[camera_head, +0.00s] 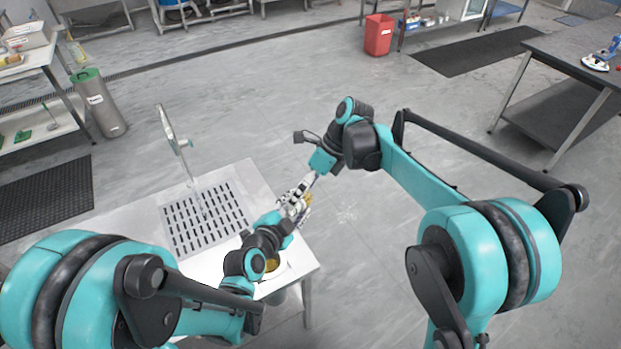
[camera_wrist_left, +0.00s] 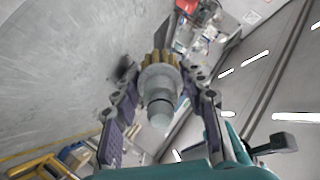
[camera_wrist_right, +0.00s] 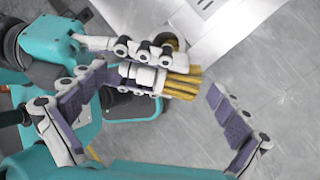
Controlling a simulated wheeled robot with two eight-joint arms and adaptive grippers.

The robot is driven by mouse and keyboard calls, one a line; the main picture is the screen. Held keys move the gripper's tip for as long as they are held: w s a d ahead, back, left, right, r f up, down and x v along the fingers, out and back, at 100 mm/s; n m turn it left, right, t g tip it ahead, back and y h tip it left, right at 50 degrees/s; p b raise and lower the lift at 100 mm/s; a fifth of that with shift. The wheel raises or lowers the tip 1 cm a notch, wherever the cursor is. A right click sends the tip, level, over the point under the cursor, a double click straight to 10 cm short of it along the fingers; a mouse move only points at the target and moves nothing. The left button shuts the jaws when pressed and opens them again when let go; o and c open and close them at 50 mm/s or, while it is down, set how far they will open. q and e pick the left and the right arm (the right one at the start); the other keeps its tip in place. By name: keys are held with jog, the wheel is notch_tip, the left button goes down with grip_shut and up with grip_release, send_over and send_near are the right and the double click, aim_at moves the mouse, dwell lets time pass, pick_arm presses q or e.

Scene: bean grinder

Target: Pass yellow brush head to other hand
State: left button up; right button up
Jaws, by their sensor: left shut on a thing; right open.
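The yellow brush head has yellow bristles (camera_wrist_right: 182,84) and a pale grey-white body (camera_wrist_right: 145,75). My left gripper (camera_wrist_right: 170,68) is shut on its body, with the bristles sticking out past the fingertips. In the left wrist view the brush head (camera_wrist_left: 158,80) sits between the left fingers. My right gripper (camera_wrist_right: 153,88) is open, with one finger on either side of the brush head; whether it touches is unclear. In the head view both grippers meet above the table's right edge, and the bristles (camera_head: 308,199) show only in small part.
The white table (camera_head: 240,172) has a slotted drain grate (camera_head: 205,218) and a tall thin tap-like fixture (camera_head: 172,140). A yellowish item (camera_head: 273,265) near its front right is partly hidden by my left arm. Open floor lies right of the table.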

jog(key=shift+x, duration=1.45)
jog(key=c, duration=0.9)
pick_arm(q)
jog(key=o, duration=1.2)
jog(key=shift+c, duration=0.2)
jog(key=shift+s, duration=0.1)
